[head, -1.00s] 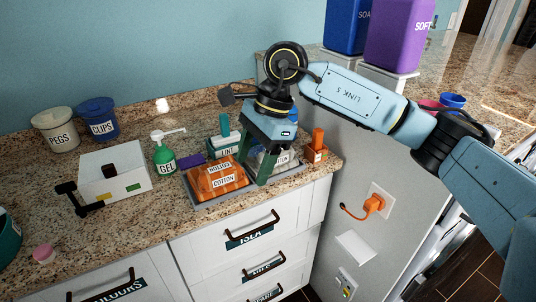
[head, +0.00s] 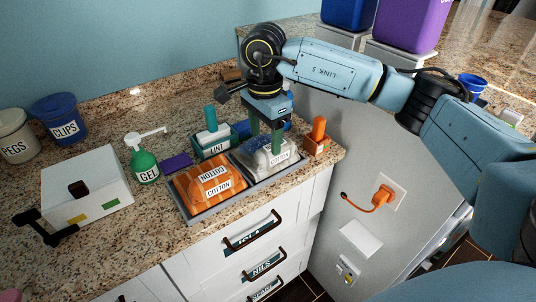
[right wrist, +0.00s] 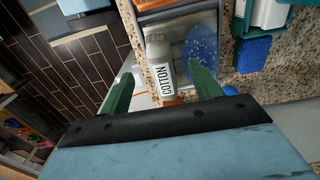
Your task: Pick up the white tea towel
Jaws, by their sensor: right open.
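The white tea towel (head: 264,160) lies folded in the right part of a grey tray (head: 218,206) on the counter. My left gripper is not in view.
An orange folded cloth (head: 209,184) fills the tray's left part. A teal "LINT" holder (head: 213,140) stands behind, a green gel bottle (head: 145,165) and white box (head: 87,185) to the left, and an orange-brown holder (head: 317,143) to the right. The counter's front edge is close.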

